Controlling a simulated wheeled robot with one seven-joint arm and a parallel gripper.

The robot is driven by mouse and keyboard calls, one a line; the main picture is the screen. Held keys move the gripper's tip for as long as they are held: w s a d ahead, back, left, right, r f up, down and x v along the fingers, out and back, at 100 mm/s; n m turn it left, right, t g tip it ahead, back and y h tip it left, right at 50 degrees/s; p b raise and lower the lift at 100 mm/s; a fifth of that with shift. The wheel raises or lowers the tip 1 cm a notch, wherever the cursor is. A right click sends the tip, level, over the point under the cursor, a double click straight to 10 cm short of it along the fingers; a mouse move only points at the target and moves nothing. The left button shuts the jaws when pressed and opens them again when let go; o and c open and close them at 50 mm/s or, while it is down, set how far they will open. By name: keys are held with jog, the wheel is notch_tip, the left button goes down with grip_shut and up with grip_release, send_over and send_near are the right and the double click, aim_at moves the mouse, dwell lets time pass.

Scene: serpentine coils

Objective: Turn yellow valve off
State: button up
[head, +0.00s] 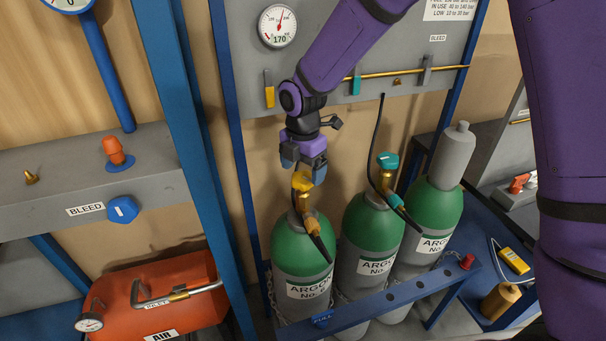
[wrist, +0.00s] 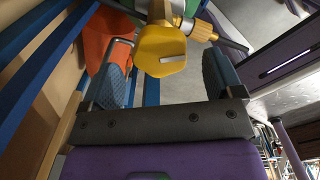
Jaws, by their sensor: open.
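The yellow valve (head: 301,182) is a knob on top of the left green-topped argon cylinder (head: 300,247). In the wrist view the yellow valve (wrist: 162,50) has a pale slot line on its face and a brass fitting (wrist: 200,30) at its right. My gripper (head: 304,170) is just above the valve and points down. In the wrist view my gripper (wrist: 168,72) is open, with one blue finger on each side of the valve and gaps between. I cannot tell how deep the valve sits between the fingertips.
A middle cylinder (head: 368,240) with a teal valve (head: 387,161) and a capped right cylinder (head: 435,210) stand close by. A blue rail (head: 400,297) runs in front. A grey panel with a gauge (head: 277,26) is behind.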

jog(key=shift+f, duration=1.05)
jog(key=c, duration=0.9)
